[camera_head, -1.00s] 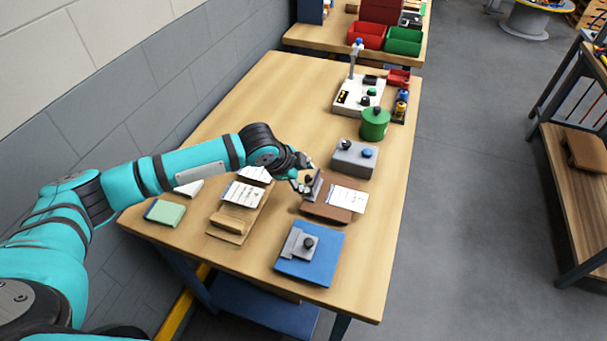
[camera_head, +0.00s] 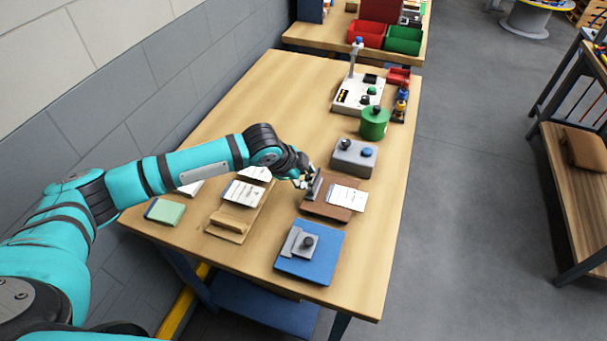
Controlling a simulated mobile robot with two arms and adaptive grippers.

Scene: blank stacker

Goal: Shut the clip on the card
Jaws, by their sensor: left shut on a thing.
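A brown clipboard-like base (camera_head: 322,210) lies on the table with a white card (camera_head: 347,196) on its right part. A grey clip (camera_head: 317,186) stands up at the card's left side, tilted open and apart from the card. My left gripper (camera_head: 307,182) is at the clip and shut on it; its fingers hide the clip's knob. My right gripper is not in view.
A blue base with a grey clip (camera_head: 298,246) lies in front.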

